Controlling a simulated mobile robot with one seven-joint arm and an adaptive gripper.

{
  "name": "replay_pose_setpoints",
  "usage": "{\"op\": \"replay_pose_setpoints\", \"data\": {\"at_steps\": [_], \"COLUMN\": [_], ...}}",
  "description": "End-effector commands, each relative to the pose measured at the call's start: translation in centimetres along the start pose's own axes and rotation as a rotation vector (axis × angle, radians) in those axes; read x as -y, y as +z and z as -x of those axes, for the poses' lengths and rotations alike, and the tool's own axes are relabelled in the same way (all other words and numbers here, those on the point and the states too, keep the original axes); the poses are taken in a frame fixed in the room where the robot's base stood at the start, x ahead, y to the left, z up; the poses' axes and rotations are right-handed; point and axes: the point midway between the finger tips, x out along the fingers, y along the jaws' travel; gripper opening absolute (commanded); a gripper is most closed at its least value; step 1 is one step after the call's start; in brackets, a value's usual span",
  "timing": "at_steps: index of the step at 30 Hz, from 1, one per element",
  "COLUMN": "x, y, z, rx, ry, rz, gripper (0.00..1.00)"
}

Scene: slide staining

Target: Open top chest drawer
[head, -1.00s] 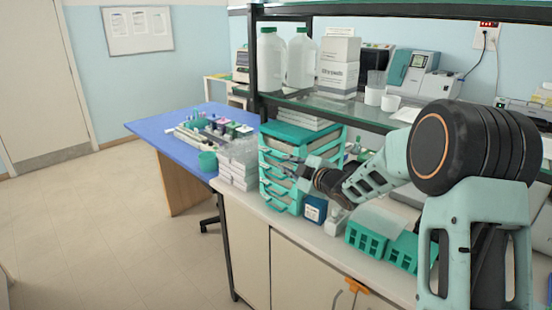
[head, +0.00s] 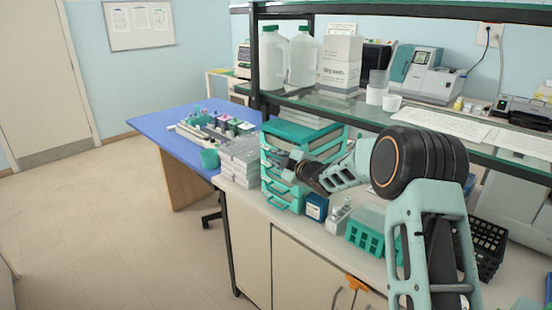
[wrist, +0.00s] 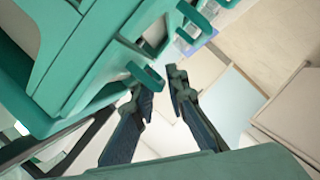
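The teal drawer chest (head: 306,134) stands on the counter below the glass shelf. It has several stacked drawers with teal pull handles, all looking closed. My gripper (head: 290,163) is at the front of the chest near its upper drawers and hides part of them. In the wrist view, the chest (wrist: 75,60) fills the upper left. My gripper (wrist: 158,82) is open, with its two dark fingers apart. A teal drawer handle (wrist: 148,76) lies at the fingertips, close to the left finger; I cannot tell whether they touch.
White boxes (head: 239,162) are stacked just left of the chest. A blue box (head: 316,207) and a teal rack (head: 368,238) stand to its right. The glass shelf (head: 350,108) runs above, carrying bottles. The floor (head: 120,220) left of the counter is clear.

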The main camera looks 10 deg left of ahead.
Motion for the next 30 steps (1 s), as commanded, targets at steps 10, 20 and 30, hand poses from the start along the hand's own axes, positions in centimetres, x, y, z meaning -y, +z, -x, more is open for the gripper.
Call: {"op": "replay_pose_setpoints", "data": {"at_steps": [10,20,30], "x": [0.0,0.5,3.9], "y": [0.0,-0.3,-3.9], "z": [0.0,0.2,1.5], "rx": [0.000,0.001,-0.002], "ry": [0.000,0.000,0.002], "rz": [-0.001,-0.004,-0.002], "gripper": [0.00,0.00,0.00]}}
